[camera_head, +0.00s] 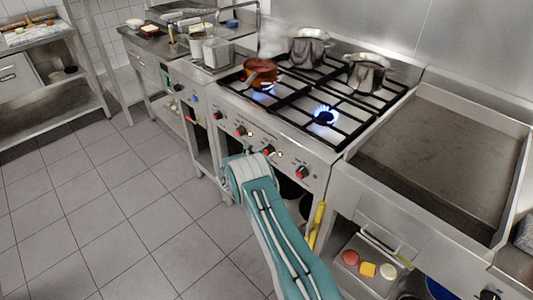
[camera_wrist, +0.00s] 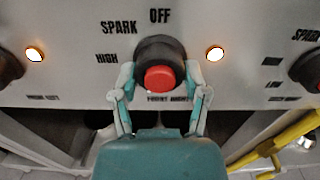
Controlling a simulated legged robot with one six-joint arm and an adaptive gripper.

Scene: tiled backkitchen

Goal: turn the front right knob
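The knob in front of my gripper, dark with a red face (camera_wrist: 160,78), is centred in the wrist view under the marks OFF, SPARK and HIGH. The small label below it is partly covered and hard to read. In the head view this knob (camera_head: 268,150) is on the stove's front panel, just beyond the end of my arm. My gripper (camera_wrist: 160,80) has one finger on each side of the knob. The fingertips are close against its sides, but I cannot tell whether they press on it. The stove (camera_head: 322,150) has a lit front right burner (camera_head: 325,117).
Neighbouring knobs sit left (camera_wrist: 8,68) and right (camera_wrist: 308,70), with small lights between. Yellow tongs or handles (camera_head: 318,222) hang at the lower right. A red pot (camera_head: 260,72) and steel pots (camera_head: 368,73) stand on the burners. A griddle (camera_head: 440,150) is at right; floor at left is clear.

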